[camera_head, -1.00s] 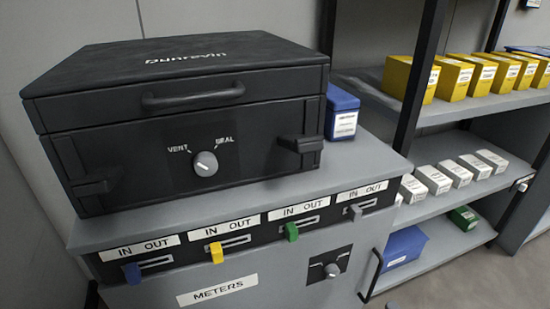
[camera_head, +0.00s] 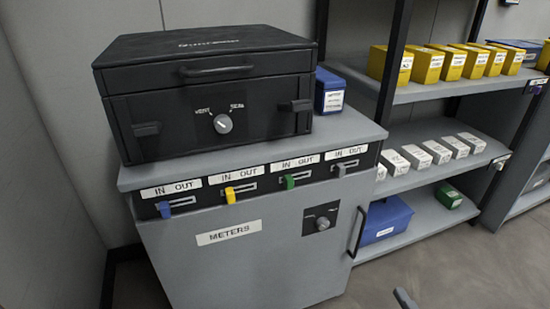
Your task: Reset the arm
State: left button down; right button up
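The cabinet front has a row of IN/OUT slots with a blue tab (camera_head: 164,209), a yellow tab (camera_head: 230,195), a green tab (camera_head: 289,182) and a grey tab (camera_head: 340,170).
A blue box (camera_head: 329,92) stands beside the case. Shelves on the right hold yellow boxes (camera_head: 425,65), white boxes (camera_head: 416,156), a blue bin (camera_head: 382,219) and a green box (camera_head: 449,195). The cabinet has a METERS label, a knob (camera_head: 322,224) and a door handle (camera_head: 357,232).

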jog(key=s+a+f+m+g+y+b, duration=0.1)
jog(key=s+a+f+m+g+b, duration=0.15)
jog(key=a+f+m+g, duration=0.9)
pick_arm(q)
notch_tip(320, 180, up, 6)
jog(key=w+d+t+h+b, duration=0.1)
jog(key=d+t+h+b, duration=0.2)
jog(key=t+b, duration=0.15)
jog(key=s+a+r+g+y+p, duration=0.2)
jog(key=a+r+p, duration=0.4)
jog(key=p, duration=1.7)
notch_tip(320, 180, up, 3)
jog(key=shift+s+a+r+g+y, duration=0.15)
jog(key=shift+g+y, duration=0.4)
jog(key=shift+y, duration=0.65)
pick_arm(e)
jog(key=d+r+m+t, duration=0.1)
jog(key=d+r+t, duration=0.1)
jog(key=r, duration=0.7)
jog(key=s+d+r+m+t+h, duration=0.1)
jog(key=d+r+t, duration=0.2)
jog(key=r, duration=0.7)
jog(key=shift+s+r+m, duration=0.25)
jog(key=shift+m, duration=0.1)
